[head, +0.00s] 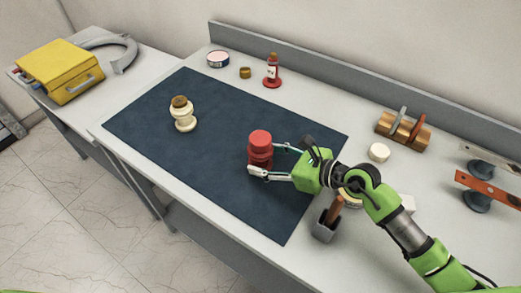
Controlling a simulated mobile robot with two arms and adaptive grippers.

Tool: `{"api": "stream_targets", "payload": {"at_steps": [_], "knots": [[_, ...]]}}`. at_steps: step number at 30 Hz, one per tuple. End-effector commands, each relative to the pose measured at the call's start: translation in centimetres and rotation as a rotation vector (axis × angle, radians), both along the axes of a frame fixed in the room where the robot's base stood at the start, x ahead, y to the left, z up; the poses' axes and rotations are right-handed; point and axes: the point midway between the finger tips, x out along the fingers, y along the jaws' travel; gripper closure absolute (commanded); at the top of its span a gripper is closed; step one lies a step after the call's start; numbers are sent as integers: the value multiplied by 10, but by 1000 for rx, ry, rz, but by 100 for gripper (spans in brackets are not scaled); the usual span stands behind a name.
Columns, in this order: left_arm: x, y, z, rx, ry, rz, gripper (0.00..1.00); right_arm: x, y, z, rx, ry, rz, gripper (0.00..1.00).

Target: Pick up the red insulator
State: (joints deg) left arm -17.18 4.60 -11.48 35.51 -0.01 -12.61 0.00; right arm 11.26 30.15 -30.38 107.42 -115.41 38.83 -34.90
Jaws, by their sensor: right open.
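The red insulator (260,146) stands upright on the dark blue mat (215,165), right of the mat's middle. My right gripper (262,160) comes in from the right with its fingers apart, one on the near side and one on the far side of the red insulator. I cannot tell whether either finger touches it. My left gripper is not in view.
A cream insulator (184,116) stands on the mat's left part. A red-based bottle (272,72), a small brown jar (245,72) and a round tin (218,59) stand at the back. A wooden rack (402,131) and a grey holder (325,226) are to the right.

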Motion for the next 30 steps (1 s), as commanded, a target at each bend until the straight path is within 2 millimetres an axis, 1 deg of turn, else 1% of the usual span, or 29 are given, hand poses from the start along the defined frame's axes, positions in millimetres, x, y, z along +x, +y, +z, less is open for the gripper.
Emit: {"api": "stream_targets", "payload": {"at_steps": [1,4,13,19,30], "knots": [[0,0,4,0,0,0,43,4,6,0,3,1,-1,46],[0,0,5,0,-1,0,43,9,14,-5,3,2,0,46],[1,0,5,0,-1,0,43,11,16,-8,0,0,0,46],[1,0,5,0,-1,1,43,11,16,-8,-1,1,0,98],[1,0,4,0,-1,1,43,11,16,-6,0,0,0,99]]}}
